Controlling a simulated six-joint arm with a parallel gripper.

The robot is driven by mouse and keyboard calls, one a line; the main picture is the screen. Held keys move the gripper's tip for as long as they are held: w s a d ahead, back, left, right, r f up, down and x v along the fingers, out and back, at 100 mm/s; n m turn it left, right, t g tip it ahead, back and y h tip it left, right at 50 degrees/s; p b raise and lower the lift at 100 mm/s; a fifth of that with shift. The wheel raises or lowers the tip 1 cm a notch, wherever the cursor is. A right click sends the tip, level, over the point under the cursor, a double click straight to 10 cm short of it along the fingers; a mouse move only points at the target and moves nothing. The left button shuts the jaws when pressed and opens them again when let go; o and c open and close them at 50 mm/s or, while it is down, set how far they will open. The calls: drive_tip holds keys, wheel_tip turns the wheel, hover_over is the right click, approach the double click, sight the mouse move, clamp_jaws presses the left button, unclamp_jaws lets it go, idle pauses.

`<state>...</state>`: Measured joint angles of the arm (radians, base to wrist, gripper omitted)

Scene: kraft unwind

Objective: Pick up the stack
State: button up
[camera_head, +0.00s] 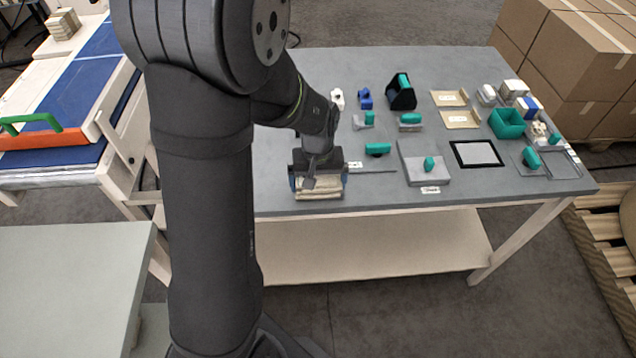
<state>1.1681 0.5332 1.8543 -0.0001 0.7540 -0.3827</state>
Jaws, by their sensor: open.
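A low stack (319,193) of tan, kraft-coloured pieces lies on the grey table near its front edge, left of the middle. My gripper (318,183) is over the stack, pointing down, with a blue-tipped finger at each side of it. The jaws are open around the stack. I cannot tell whether the fingers touch its sides. The gripper body hides the back and top of the stack.
The grey table (380,195) holds a grey block with a green handle (424,163), a black-framed pad (476,154), a green bin (507,123) and several small tools behind. Cardboard boxes (575,50) stand at the back right. The front edge is close to the stack.

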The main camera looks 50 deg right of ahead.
sight(320, 178)
drive_tip(key=c, duration=0.7)
drive_tip(key=shift+c, duration=0.2)
drive_tip(key=shift+r, duration=0.5)
drive_tip(key=r, duration=0.3)
drive_tip(key=shift+s+r, duration=0.25)
drive_tip(key=shift+r, duration=0.1)
drive_tip(key=s+a+r, duration=0.1)
drive_tip(key=s+r, duration=0.5)
drive_tip(key=s, duration=0.4)
drive_tip(key=w+d+f, duration=0.1)
drive_tip(key=w+d, duration=0.8)
drive_tip(key=w, duration=0.2)
drive_tip(key=w+d+f, duration=0.1)
drive_tip(key=w+d, duration=0.7)
drive_tip(key=w, duration=0.4)
drive_tip(key=shift+s+f, duration=0.15)
drive_tip(key=shift+f, duration=2.3)
